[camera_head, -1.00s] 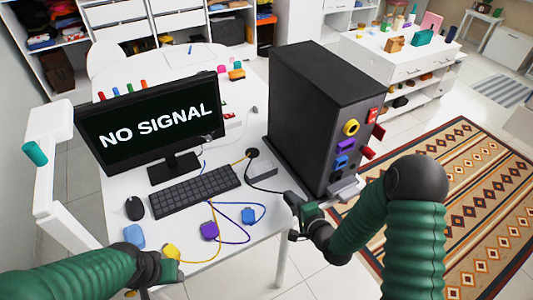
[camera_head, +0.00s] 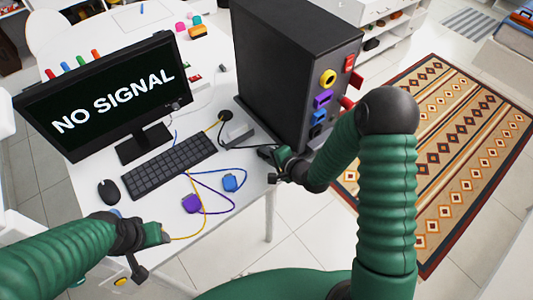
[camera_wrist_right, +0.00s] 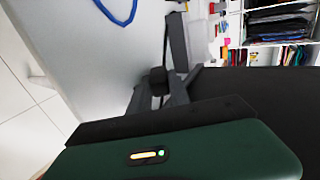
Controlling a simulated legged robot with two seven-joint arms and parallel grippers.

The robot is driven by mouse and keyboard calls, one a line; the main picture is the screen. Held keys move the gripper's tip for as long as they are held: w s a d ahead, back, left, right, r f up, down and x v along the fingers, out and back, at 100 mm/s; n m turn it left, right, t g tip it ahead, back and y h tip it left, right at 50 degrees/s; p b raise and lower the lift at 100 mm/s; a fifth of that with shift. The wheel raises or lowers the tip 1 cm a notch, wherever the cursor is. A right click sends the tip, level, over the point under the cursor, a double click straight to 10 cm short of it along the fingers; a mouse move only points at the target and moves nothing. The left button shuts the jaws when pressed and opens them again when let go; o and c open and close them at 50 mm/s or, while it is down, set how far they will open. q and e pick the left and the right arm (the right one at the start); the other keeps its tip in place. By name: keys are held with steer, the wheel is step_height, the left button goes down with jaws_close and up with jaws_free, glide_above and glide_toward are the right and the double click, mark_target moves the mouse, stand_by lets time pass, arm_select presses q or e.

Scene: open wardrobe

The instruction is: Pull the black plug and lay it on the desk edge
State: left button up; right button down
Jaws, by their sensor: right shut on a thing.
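The black plug (camera_wrist_right: 157,80) is between the fingers of my right gripper (camera_head: 270,165), which is shut on it at the desk's front right edge, beside the lower corner of the black computer tower (camera_head: 285,75). In the head view the plug is small and partly hidden by the gripper. Its black cable (camera_head: 245,138) runs back to a round hole in the desk (camera_head: 165,205). I cannot tell whether the plug touches the desk.
A purple plug (camera_head: 192,203) and a blue plug (camera_head: 230,183) lie on the desk by the keyboard (camera_head: 168,166). The monitor (camera_head: 105,98) reads "NO SIGNAL". Coloured sockets line the tower's front. A patterned rug (camera_head: 450,130) covers the floor at right.

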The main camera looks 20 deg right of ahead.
steer(key=shift+s+r, duration=0.15)
steer(key=shift+s, duration=0.1)
steer(key=c, duration=1.2)
jaws_free()
steer(key=shift+w, duration=0.1)
steer(key=shift+o, duration=0.3)
steer(key=shift+c, duration=0.3)
steer(key=shift+o, duration=0.8)
steer(key=shift+f, duration=0.2)
steer(key=shift+s+f, duration=0.1)
steer(key=shift+s, duration=0.1)
step_height(320, 180, up, 8)
steer(key=s+d+p, duration=0.1)
steer(key=s+p, duration=0.2)
steer(key=p, duration=0.4)
steer(key=shift+d+f, duration=0.15)
steer(key=shift+f, duration=0.05)
